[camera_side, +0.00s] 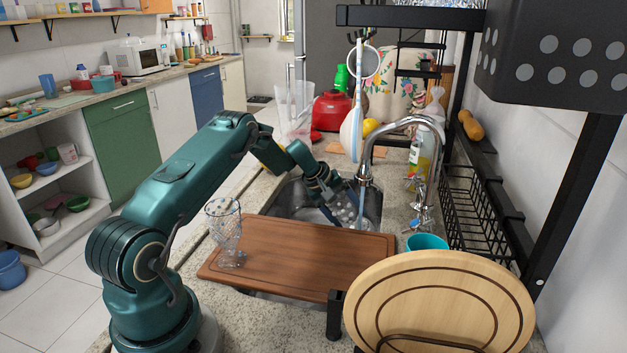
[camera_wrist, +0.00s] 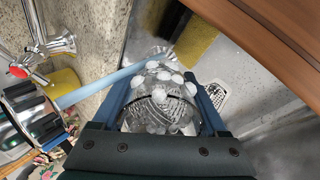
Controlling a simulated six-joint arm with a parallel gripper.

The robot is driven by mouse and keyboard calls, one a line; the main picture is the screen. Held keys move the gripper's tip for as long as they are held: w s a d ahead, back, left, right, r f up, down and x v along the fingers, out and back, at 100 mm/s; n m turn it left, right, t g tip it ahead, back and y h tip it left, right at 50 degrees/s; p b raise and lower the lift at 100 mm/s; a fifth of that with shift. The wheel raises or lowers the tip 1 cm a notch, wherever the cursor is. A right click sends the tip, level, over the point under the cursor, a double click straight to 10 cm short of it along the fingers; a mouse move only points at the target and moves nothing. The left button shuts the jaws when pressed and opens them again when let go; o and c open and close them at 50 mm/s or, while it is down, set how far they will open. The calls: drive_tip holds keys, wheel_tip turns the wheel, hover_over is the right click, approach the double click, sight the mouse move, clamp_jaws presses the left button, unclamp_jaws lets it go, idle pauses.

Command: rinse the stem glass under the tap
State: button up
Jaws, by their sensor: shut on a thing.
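My gripper (camera_side: 338,203) is low over the sink (camera_side: 290,196), shut on a clear patterned stem glass (camera_wrist: 160,108). White blobs like suds dot the glass, which also shows in the side view (camera_side: 343,212). The glass is tilted; its stem is hidden. The chrome tap (camera_side: 395,124) arches over the sink, and a pale blue stream of water (camera_wrist: 100,88) falls from it. The stream runs close beside the glass in both views; I cannot tell whether it touches. A second clear patterned glass (camera_side: 226,235) stands upright on the brown board.
The brown board (camera_side: 300,258) covers the near part of the sink. A round wooden board (camera_side: 440,305) and a teal cup (camera_side: 427,242) stand at front right. The black rack (camera_side: 475,225) lines the right side. A yellow sponge (camera_wrist: 193,48) sits near the glass in the wrist view.

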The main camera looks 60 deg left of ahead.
drive_tip(key=shift+s+a, duration=1.85)
wheel_tip(320, 180, up, 12)
drive_tip(key=s+a, duration=0.2)
drive_tip(key=shift+r, duration=0.2)
idle(0.4)
idle(0.4)
